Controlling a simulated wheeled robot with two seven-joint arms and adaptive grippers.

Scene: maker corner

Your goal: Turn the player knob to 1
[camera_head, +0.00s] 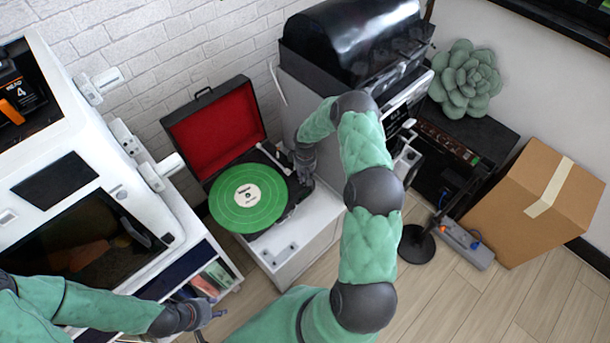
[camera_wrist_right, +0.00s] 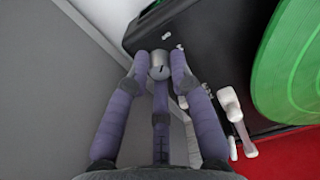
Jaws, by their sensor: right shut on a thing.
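The record player (camera_head: 296,209) is black, with a raised red-lined lid (camera_head: 212,124) and a green record (camera_head: 247,198). It sits on a white cabinet. My right gripper (camera_head: 303,178) is at the player's right side. In the right wrist view my right gripper (camera_wrist_right: 159,72) has its purple-grey fingers closed around a small silver knob (camera_wrist_right: 160,66) near the corner of the black deck. A short dark mark shows on the knob's face. No number can be read beside it. The knob is hidden in the head view. My left gripper (camera_head: 213,318) is empty, fingers spread, low at the left.
The white tonearm part (camera_wrist_right: 232,113) lies close to the right of my fingers in the wrist view. A large machine with a black hood (camera_head: 350,40) stands right behind the player. A cardboard box (camera_head: 545,195) and a black lamp base (camera_head: 416,244) stand right.

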